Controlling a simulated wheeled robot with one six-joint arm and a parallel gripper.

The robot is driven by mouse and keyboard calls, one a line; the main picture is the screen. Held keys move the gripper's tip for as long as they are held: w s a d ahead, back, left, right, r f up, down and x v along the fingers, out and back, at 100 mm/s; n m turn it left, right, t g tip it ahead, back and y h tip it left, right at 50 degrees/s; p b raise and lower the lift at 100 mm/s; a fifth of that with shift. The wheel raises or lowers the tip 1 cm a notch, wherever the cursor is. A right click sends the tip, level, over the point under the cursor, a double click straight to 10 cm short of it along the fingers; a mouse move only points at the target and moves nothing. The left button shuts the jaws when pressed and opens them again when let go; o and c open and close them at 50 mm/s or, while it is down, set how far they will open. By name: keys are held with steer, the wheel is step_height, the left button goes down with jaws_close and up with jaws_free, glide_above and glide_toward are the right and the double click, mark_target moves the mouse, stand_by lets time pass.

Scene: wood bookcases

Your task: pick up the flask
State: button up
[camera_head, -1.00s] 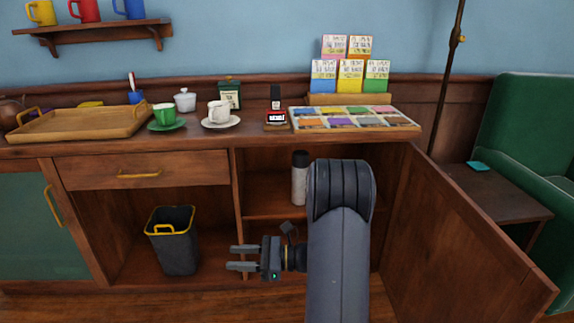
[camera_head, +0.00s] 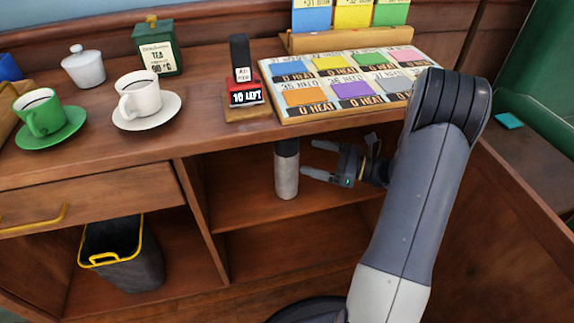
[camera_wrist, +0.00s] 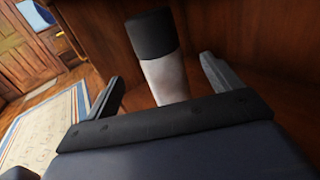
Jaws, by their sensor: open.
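The flask (camera_head: 287,176) is a light grey cylinder with a black top. It stands upright on the upper shelf inside the open cabinet, and the counter edge hides part of its top in the head view. My gripper (camera_head: 312,159) is open and just right of the flask, with its fingers pointing left towards it. In the wrist view the flask (camera_wrist: 165,76) shows beyond the gripper, between the two open fingers. I cannot tell whether a finger touches it.
The counter (camera_head: 215,125) overhangs the shelf (camera_head: 245,203) closely. On it are a card tray (camera_head: 345,85), a red stamp-like block (camera_head: 245,90) and cups. A divider (camera_head: 203,215) stands left of the flask. The open door (camera_head: 510,230) is at right. A bin (camera_head: 125,265) sits lower left.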

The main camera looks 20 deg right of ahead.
mark_target(287, 165)
steer(key=b+x, duration=0.1)
steer(key=x, duration=0.2)
steer(key=b+x, duration=0.1)
steer(key=x, duration=0.2)
steer(key=b+x, duration=0.1)
steer(key=x, duration=0.2)
steer(key=shift+w+a+f, duration=0.1)
steer(key=shift+a+f, duration=0.15)
steer(key=shift+a, duration=0.05)
steer(key=shift+w+a+r, duration=0.15)
steer(key=shift+w+a, duration=0.05)
steer(key=shift+a, duration=0.05)
steer(key=c, duration=1.7)
steer(key=shift+r, duration=0.1)
